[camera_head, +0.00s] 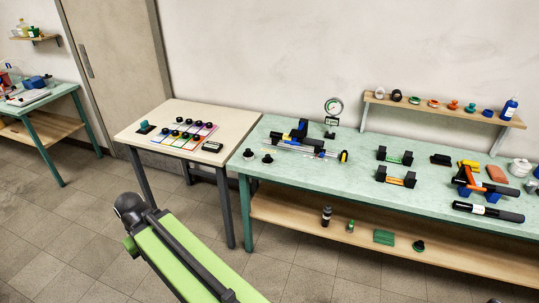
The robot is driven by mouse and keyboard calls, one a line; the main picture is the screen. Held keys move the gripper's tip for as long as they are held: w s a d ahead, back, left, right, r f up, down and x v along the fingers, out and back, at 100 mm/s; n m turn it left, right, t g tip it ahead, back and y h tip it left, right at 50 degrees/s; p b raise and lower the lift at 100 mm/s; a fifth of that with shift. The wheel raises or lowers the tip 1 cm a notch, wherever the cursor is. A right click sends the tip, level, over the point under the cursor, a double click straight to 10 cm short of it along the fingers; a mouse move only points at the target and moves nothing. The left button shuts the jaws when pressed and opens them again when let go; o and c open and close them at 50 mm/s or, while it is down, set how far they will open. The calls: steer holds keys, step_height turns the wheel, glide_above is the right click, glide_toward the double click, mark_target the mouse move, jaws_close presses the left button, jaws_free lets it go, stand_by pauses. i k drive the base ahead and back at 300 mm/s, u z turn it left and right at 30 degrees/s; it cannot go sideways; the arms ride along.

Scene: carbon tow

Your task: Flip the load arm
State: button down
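No part is plainly recognisable as the load arm at this size. A low black and blue fixture (301,139) with clear or silvery rods and a yellow-and-black end at its right lies on the left part of the green bench (352,162). A round dial gauge (334,107) on a stand is behind it. Which of its parts might be the load arm cannot be told. My green and dark arm link reaches in from the bottom edge, well in front of the bench and apart from it. My gripper is not in view.
A pale side table (233,123) holds coloured strips with black knobs. The bench's right side carries black holders (395,177), an orange-and-black tool (482,184) and a black cylinder (488,212). A small shelf (440,110) stands behind. Tiled floor (60,240) is open at left.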

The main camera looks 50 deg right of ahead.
mark_target(299, 133)
steer(key=u, duration=0.1)
steer(key=i, duration=1)
steer(key=u, duration=0.05)
